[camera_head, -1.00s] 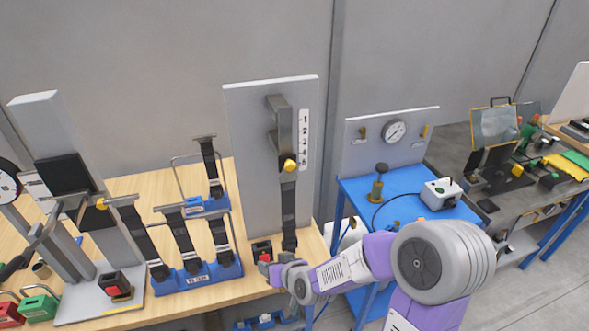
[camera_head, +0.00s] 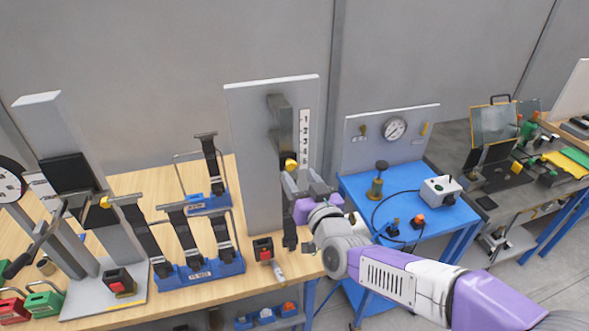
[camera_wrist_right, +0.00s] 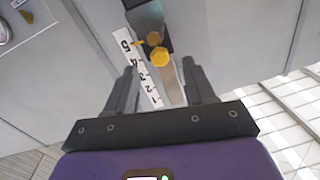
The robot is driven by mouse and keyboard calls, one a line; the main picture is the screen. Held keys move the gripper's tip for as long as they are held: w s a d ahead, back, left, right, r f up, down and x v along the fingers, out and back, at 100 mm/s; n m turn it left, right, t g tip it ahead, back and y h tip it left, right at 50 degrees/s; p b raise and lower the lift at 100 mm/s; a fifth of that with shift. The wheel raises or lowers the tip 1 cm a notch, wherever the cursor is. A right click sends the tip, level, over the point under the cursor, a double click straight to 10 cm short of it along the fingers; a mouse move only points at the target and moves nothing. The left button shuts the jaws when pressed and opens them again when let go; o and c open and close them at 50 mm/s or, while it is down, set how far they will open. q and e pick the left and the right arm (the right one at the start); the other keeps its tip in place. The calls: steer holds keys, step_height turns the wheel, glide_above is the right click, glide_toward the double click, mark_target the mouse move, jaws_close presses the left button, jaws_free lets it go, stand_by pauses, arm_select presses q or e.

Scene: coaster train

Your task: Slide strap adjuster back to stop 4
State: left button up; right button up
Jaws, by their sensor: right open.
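The strap adjuster with its yellow knob (camera_head: 291,165) sits on the dark rail of the upright grey board (camera_head: 258,140), near the lower end of the numbered scale (camera_head: 304,130). In the right wrist view the yellow knob (camera_wrist_right: 159,56) shows just beyond my fingertips, with a small yellow pointer (camera_wrist_right: 139,43) by the 5 on the scale (camera_wrist_right: 137,70). My right gripper (camera_head: 301,181) is just below and right of the knob in the head view. In the wrist view it (camera_wrist_right: 160,74) is open and empty, with its fingers either side of the rail line. My left gripper is not in view.
A red-buttoned box (camera_head: 263,249) stands at the board's foot. A blue holder with black straps (camera_head: 200,272) is to its left on the wooden table (camera_head: 120,185). A blue bench with a gauge panel (camera_head: 365,150) is at the right.

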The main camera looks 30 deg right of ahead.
mark_target(292, 167)
steer(key=shift+w+d, duration=0.15)
steer(key=shift+w, duration=0.8)
steer(key=shift+w+d, duration=0.15)
steer(key=shift+w, duration=0.8)
jaws_close()
